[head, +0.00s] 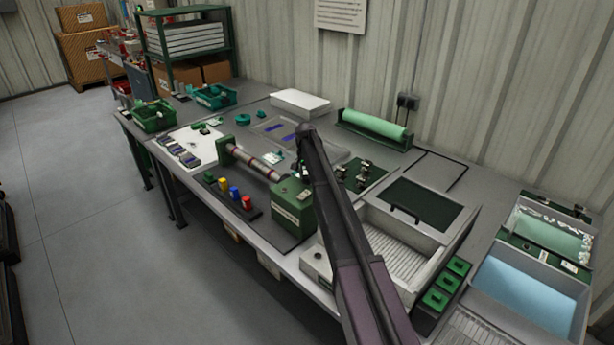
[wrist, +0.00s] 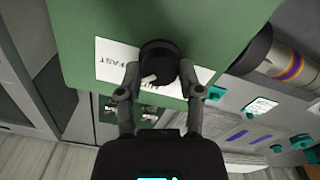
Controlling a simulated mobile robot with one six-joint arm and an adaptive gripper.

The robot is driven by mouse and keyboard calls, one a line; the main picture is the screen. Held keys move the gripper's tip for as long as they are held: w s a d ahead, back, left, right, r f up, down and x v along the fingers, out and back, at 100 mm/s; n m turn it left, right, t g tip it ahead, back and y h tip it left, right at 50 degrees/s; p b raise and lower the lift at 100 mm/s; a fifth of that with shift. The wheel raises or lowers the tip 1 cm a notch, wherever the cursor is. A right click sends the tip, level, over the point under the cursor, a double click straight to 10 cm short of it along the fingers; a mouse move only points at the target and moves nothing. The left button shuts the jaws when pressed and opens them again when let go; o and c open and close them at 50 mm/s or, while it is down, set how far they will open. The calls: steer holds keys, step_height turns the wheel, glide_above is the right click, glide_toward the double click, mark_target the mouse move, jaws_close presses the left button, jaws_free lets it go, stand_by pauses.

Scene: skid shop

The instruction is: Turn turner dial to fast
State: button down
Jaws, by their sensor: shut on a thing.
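The turner's green housing (head: 293,210) stands on the bench in the head view, with its striped roller (head: 257,163) reaching up and left to a green end support. In the wrist view the green housing (wrist: 90,25) fills the top, and the black dial (wrist: 158,50) sits over a white label (wrist: 112,62) that reads FAST on its left part. A white pointer mark shows at the dial's lower left. My gripper (wrist: 160,72) is shut on the dial, one finger on each side. The arm hides the dial and gripper in the head view.
Coloured blocks (head: 234,194) stand in a row in front of the roller. A grey basin (head: 410,255) and green blocks (head: 436,298) lie right of the housing. A green roll (head: 375,128) and white stack (head: 299,102) stand at the back.

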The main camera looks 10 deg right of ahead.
steer(key=m, duration=0.3)
steer(key=shift+m, duration=0.4)
stand_by(0.3)
steer(key=shift+c, duration=1.3)
jaws_free()
steer(key=shift+n, duration=0.5)
